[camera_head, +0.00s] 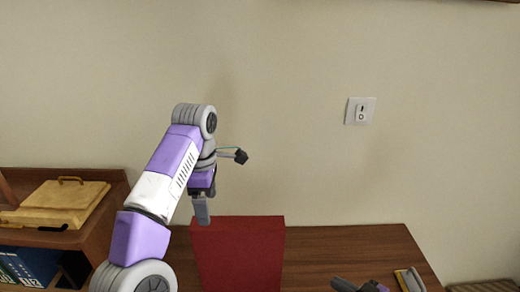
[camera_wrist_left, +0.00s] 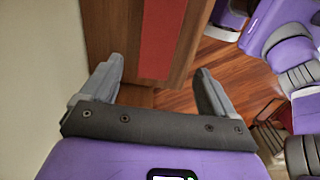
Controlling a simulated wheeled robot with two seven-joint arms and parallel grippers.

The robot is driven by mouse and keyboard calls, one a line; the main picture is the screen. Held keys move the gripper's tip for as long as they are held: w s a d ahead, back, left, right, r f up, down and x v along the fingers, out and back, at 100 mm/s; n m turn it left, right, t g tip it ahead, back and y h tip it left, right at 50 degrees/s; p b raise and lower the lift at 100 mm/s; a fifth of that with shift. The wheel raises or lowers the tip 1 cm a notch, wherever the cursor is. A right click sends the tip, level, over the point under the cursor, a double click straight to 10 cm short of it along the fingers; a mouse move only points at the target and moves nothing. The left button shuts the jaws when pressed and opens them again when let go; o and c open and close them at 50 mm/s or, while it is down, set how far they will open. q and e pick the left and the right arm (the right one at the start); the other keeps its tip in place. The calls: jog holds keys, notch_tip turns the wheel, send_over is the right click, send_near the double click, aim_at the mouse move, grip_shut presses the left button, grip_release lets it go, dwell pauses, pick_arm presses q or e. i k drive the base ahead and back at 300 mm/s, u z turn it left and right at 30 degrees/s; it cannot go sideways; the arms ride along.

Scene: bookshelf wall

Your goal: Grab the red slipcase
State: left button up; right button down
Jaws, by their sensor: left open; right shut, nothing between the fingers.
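The red slipcase (camera_head: 240,252) stands upright on a brown wooden top in the head view, its lower part cut off by the frame. My left gripper (camera_head: 202,210) points down at the slipcase's upper left corner and overlaps its edge in the picture. In the left wrist view the slipcase (camera_wrist_left: 160,38) shows as a red strip between the directions of the two fingers. The left gripper (camera_wrist_left: 159,66) is open there, with nothing between its fingertips. My right gripper (camera_head: 360,286) is shut and empty at the bottom edge of the head view, partly cut off.
A yellow case (camera_head: 66,203) lies on a wooden shelf unit at left, with blue books (camera_head: 30,265) below. A wall switch (camera_head: 360,111) is behind.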

aim_at(232, 255)
jog(key=k, duration=1)
